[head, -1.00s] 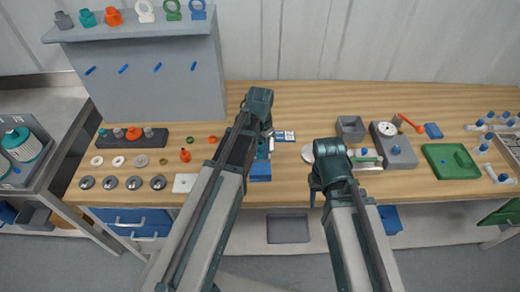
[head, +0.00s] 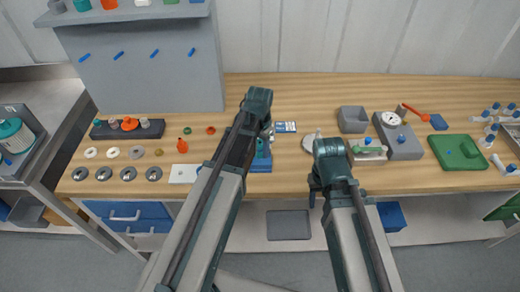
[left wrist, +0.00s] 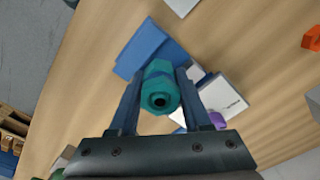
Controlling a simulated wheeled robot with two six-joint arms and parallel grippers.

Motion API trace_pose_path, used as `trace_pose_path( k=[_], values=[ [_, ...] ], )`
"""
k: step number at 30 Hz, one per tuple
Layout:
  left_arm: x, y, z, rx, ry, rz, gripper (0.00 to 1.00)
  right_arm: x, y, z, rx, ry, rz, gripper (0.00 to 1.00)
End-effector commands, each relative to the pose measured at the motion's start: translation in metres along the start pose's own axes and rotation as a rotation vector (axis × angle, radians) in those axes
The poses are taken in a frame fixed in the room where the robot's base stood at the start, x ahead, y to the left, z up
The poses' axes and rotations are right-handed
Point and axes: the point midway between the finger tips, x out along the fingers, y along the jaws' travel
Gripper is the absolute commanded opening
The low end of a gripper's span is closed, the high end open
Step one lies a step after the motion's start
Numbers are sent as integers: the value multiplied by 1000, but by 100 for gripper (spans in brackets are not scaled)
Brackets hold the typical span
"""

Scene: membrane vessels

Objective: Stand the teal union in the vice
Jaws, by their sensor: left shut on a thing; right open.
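The teal union (left wrist: 160,90) is between the two fingers of my left gripper (left wrist: 160,98) in the left wrist view, its round end with a dark bore facing the camera. In the head view, my left gripper (head: 262,140) is over the blue vice (head: 261,167), and the union (head: 262,149) shows only as a small teal patch. The blue vice body (left wrist: 150,47) shows behind the union in the left wrist view. Whether the union touches the vice, I cannot tell. My right gripper (head: 316,188) is open and empty near the table's front edge.
A white printed box or card (left wrist: 222,95) lies beside the union in the left wrist view. In the head view, a grey bin (head: 353,119), a grey dial device (head: 398,138) and a green tray (head: 457,152) stand on the right. Several rings and a dark rack (head: 127,130) are on the left.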

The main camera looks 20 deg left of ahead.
Motion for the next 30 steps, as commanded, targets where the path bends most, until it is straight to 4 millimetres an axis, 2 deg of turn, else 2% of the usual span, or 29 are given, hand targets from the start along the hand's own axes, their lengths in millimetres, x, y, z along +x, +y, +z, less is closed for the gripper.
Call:
trace_pose_path(
  k=[1,3,14,15,19,20,30],
  values=[
    [11,4,6,5,-13,4,0,11,-1,-1,0,0,0,50],
    [14,5,7,6,-15,5,0,14,-1,-1,0,0,0,50],
    [18,9,12,13,-17,5,0,18,-2,-1,0,0,0,50],
    [18,10,12,13,-17,5,55,18,-2,-1,0,0,0,50],
    [18,11,13,15,-17,5,78,18,-2,-1,0,0,0,50],
    [18,11,13,15,-17,5,83,18,-2,-1,0,0,0,50],
    [3,13,14,15,-11,5,83,3,0,0,0,0,0,50]
  ],
)
